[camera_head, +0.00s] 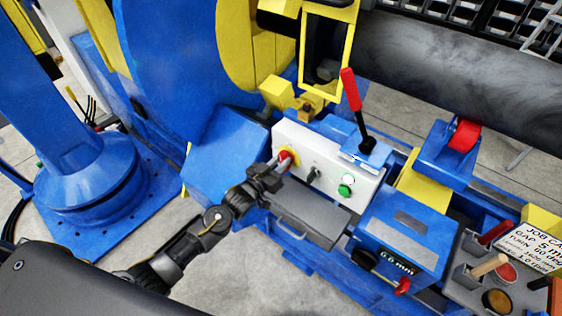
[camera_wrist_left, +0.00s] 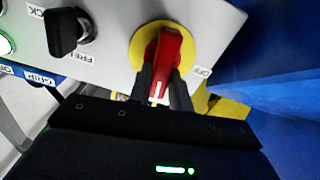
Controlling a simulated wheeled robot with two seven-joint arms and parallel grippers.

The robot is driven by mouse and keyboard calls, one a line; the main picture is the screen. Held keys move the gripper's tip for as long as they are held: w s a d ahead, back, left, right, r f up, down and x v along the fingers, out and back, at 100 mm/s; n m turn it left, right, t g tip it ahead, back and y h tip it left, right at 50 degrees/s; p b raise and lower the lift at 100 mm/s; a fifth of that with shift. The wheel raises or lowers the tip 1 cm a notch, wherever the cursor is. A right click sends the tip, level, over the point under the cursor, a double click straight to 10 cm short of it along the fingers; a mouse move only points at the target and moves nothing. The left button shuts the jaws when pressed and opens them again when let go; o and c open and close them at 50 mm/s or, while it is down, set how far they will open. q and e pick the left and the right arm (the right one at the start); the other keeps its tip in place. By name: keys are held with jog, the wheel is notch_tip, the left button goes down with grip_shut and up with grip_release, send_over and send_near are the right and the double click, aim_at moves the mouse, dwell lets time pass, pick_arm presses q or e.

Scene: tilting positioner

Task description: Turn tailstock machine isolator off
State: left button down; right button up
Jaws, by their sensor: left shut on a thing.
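The isolator is a red rotary handle (camera_wrist_left: 168,58) on a yellow round plate (camera_wrist_left: 143,42), on a white control panel (camera_head: 311,154). In the head view the red handle (camera_head: 284,155) sits at the panel's left end. My left gripper (camera_wrist_left: 166,88) is shut on the red handle, one dark finger on each side. In the head view my left gripper (camera_head: 282,164) reaches the handle from below. A white mark on the handle points down between the fingers in the wrist view. My right gripper is not in view.
A black selector switch (camera_head: 313,174) and a green button (camera_head: 346,185) are on the same panel. A red-topped lever (camera_head: 351,92) stands behind it. A grey drawer-like box (camera_head: 309,217) sits below the panel, close to my wrist. Blue machine housing is at the left.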

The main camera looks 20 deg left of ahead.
pick_arm(q)
jog(key=n+p, duration=0.1)
jog(key=n, duration=0.3)
jog(key=shift+w+a+n+p, duration=0.1)
jog(key=shift+a+n+p, duration=0.05)
jog(key=shift+n+p, duration=0.15)
jog(key=shift+w+a+f+n+p, duration=0.15)
jog(key=shift+n+p, duration=0.6)
jog(key=shift+n, duration=1.2)
jog(key=shift+s+a+f+n+p, duration=0.2)
jog(key=shift+n+p, duration=0.5)
jog(key=shift+n, duration=1.2)
jog(key=shift+w+d+f+n+p, duration=0.2)
jog(key=shift+n+p, duration=0.55)
jog(key=shift+n, duration=1.2)
jog(key=shift+a+f, duration=0.1)
jog(key=shift+a, duration=0.05)
jog(key=c, duration=1.3)
grip_release()
